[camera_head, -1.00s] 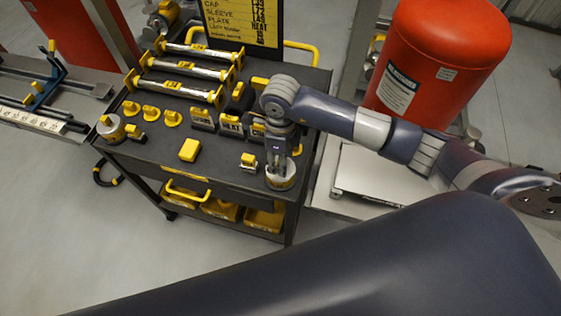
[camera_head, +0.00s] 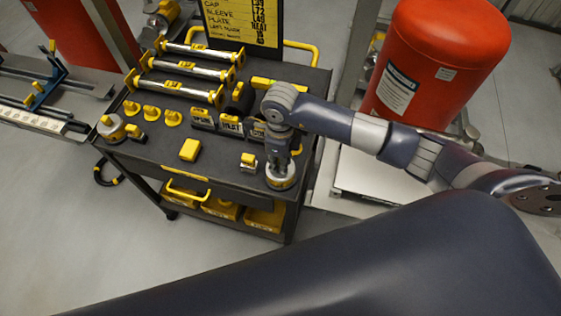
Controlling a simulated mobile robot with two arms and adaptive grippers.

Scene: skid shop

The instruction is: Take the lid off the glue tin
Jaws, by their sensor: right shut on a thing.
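The glue tin (camera_head: 280,183), a small pale round tin with a yellow band, stands upright at the front right corner of the dark cart top. My right gripper (camera_head: 279,168) points straight down over it, shut at its top on the lid. The fingers hide most of the lid, and I see no clear gap between lid and tin. My left gripper is not in view.
The cart top (camera_head: 225,160) also holds a similar tin (camera_head: 111,127) at the left, a yellow block (camera_head: 190,150), a small yellow-and-silver piece (camera_head: 249,162), label stands (camera_head: 231,126) and several rods (camera_head: 187,91). A red tank (camera_head: 440,60) stands behind my right arm.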

